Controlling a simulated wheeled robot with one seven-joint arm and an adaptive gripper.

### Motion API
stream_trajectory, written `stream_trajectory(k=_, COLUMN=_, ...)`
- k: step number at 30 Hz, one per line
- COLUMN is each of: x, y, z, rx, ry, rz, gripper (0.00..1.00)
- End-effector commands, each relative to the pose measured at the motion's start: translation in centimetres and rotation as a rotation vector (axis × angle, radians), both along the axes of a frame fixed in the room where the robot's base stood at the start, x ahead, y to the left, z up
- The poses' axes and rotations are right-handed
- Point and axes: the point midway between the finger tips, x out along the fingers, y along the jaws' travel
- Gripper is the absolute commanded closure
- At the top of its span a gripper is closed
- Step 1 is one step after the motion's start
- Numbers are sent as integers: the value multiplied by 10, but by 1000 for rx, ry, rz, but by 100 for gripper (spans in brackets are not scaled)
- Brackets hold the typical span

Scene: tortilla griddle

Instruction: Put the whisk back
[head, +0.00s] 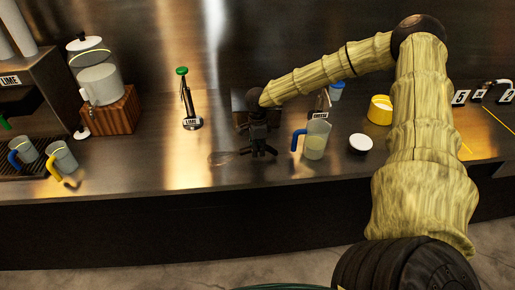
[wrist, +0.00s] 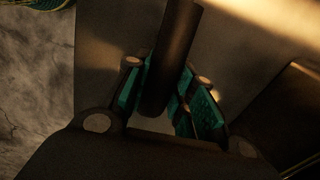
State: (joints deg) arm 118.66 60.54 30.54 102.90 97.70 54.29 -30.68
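My gripper (head: 258,150) points down low over the middle of the steel counter. In the wrist view its two teal-padded fingers (wrist: 168,95) stand on either side of a dark round bar, which looks like the whisk handle (wrist: 170,60). The bar slants between the pads and seems to touch or nearly touch them; whether they grip it is unclear. A thin pale ring (head: 220,158) lies just left of my gripper on the counter; I cannot tell whether it belongs to the whisk. The whisk's wires are not clearly visible.
A measuring jug (head: 316,140) with a blue handle stands close right of my gripper, then a white-topped round pot (head: 360,143) and a yellow cup (head: 379,109). A green-topped LIME tool (head: 187,100) stands left. A drink dispenser (head: 99,85) and mugs (head: 61,157) are further left.

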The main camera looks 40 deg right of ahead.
Motion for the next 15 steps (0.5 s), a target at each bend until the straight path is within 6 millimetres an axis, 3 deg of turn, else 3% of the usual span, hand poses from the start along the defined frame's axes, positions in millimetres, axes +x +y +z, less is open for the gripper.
stream_trajectory(k=1, x=0, y=0, z=0, rx=0, ry=0, rz=0, gripper=64)
stream_trajectory(k=3, x=0, y=0, z=0, rx=0, ry=0, rz=0, gripper=51)
stream_trajectory(k=15, x=0, y=0, z=4, rx=1, ry=0, rz=0, gripper=51)
